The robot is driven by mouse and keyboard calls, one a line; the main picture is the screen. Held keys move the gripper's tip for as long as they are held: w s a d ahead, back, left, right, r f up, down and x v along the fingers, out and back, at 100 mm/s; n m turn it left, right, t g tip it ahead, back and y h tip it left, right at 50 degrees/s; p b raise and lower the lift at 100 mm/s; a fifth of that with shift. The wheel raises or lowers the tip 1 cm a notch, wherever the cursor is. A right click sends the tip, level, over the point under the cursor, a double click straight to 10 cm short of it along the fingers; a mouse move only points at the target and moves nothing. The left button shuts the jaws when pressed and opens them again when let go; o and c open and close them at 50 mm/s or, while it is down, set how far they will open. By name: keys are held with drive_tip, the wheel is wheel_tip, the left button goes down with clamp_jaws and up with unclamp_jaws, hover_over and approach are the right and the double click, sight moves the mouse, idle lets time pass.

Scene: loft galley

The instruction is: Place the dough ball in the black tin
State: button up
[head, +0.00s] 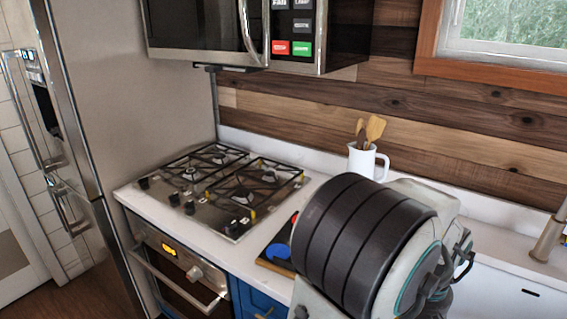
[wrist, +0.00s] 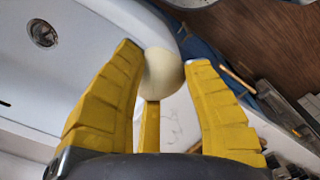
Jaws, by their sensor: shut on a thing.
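The dough ball (wrist: 162,78) is a smooth cream-coloured ball in the wrist view. In the head view my arm covers the right middle of the counter, and neither the ball nor the fingertips show there.
A gas hob (head: 215,185) is set in the white counter. A white mug (head: 364,162) with wooden utensils stands by the wall. A white basin with a drain (wrist: 42,33) shows in the wrist view.

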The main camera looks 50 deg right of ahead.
drive_tip(key=w+a+f+n, duration=0.2)
drive_tip(key=w+a+f, duration=0.3)
drive_tip(key=w+a, duration=0.4)
drive_tip(key=w+a+f+n, duration=0.3)
drive_tip(key=w+a, duration=0.6)
drive_tip(key=w, duration=1.5)
drive_tip(key=w+a+f+n, duration=0.2)
drive_tip(key=w+a+f, duration=0.4)
drive_tip(key=w+a, duration=0.4)
drive_tip(key=shift+w+a+f, duration=0.1)
drive_tip(key=shift+w+f, duration=0.1)
drive_tip(key=shift+w, duration=1.4)
drive_tip(key=shift+w+f, duration=0.15)
drive_tip(key=shift+w, duration=1.4)
